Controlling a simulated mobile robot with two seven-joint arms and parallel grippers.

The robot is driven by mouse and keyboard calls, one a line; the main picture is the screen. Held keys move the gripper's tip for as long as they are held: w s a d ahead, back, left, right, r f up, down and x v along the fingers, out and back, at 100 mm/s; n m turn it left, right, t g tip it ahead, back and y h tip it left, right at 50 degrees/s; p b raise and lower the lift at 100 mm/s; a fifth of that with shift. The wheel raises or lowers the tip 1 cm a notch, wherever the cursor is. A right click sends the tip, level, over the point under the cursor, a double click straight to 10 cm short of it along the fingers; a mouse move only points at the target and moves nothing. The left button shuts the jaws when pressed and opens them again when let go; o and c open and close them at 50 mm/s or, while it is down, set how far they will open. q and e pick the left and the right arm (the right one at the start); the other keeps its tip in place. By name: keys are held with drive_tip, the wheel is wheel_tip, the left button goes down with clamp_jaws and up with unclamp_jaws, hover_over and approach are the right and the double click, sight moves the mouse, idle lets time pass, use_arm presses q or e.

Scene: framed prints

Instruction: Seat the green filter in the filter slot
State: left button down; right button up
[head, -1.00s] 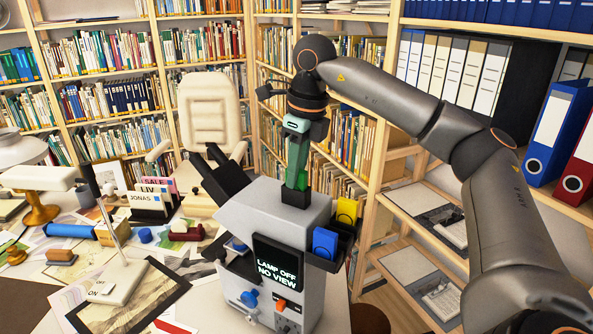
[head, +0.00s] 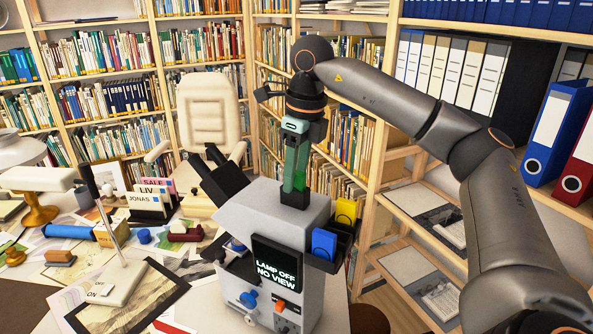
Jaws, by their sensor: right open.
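The green filter (head: 290,180) stands upright on top of the grey-white viewer machine (head: 258,213). It is a tall, narrow green plate with a pale teal top tab (head: 295,125). Its lower end meets the black filter slot (head: 295,199); I cannot tell how deep it sits. My right gripper (head: 301,133) points down from above, open, at the filter's top, with its fingers partly hidden. My left gripper is not in view.
A blue filter (head: 325,243) and a yellow filter (head: 346,212) sit in a black side rack. The machine's screen (head: 276,265) reads "LAMP OFF NO VIEW". A black eyepiece (head: 222,178) juts out left. Prints and desk items crowd the left; shelves stand behind.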

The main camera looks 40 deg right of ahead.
sight(301, 173)
drive_tip(key=r, duration=0.3)
drive_tip(key=r+p, duration=0.1)
drive_tip(key=r, duration=0.2)
drive_tip(key=s+r, duration=0.1)
drive_tip(key=r, duration=0.2)
drive_tip(key=shift+s+d+r+p, duration=0.1)
drive_tip(key=shift+d+r+p, duration=0.1)
drive_tip(key=shift+r+p, duration=0.2)
drive_tip(key=shift+s+d+r, duration=0.1)
drive_tip(key=shift+s+r, duration=0.1)
drive_tip(key=shift+r, duration=0.9)
